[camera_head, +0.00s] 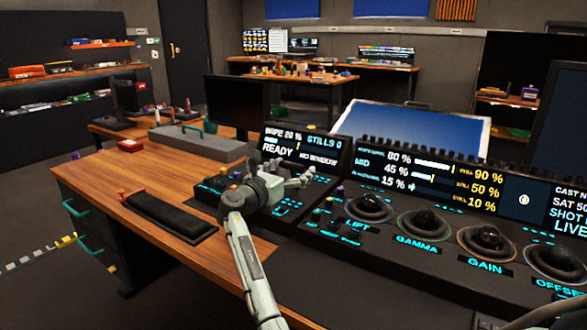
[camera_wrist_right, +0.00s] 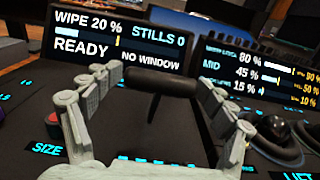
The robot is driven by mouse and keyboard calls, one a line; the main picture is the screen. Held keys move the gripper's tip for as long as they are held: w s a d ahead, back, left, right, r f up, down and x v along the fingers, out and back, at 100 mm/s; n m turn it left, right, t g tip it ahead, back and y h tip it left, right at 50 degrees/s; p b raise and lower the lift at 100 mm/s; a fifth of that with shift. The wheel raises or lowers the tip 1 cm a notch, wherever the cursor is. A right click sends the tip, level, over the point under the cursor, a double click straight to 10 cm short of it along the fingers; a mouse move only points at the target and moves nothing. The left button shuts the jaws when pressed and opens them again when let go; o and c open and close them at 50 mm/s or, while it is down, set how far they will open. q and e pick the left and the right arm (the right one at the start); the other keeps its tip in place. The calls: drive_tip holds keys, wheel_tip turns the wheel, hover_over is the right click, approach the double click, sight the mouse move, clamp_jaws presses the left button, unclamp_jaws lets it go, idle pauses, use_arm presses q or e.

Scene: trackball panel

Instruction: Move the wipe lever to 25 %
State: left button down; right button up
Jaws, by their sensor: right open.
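The wipe lever (camera_wrist_right: 162,87) shows in the right wrist view as a dark T-shaped handle on a stem. It stands between the two fingers of my right gripper (camera_wrist_right: 158,78), which are spread apart with gaps at both sides. In the head view my right gripper (camera_head: 298,182) is over the left part of the console and hides the lever there. The small display (camera_head: 300,148) behind it reads "WIPE 20 %", "READY", "STILLS 0" and "NO WINDOW"; it also shows in the wrist view (camera_wrist_right: 122,42). My left gripper is out of view.
Trackballs labelled lift (camera_head: 369,207), gamma (camera_head: 422,221) and gain (camera_head: 484,239) sit right of my gripper. A wide display (camera_head: 425,178) stands behind them. A black wrist rest (camera_head: 168,215) lies on the wooden desk at left. A grey box (camera_head: 198,142) is farther back.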

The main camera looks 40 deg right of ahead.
drive_tip(key=shift+a, duration=0.1)
drive_tip(key=v, duration=1.1)
drive_tip(key=shift+s+a, duration=0.2)
drive_tip(key=shift+a, duration=0.15)
drive_tip(key=shift+c, duration=0.4)
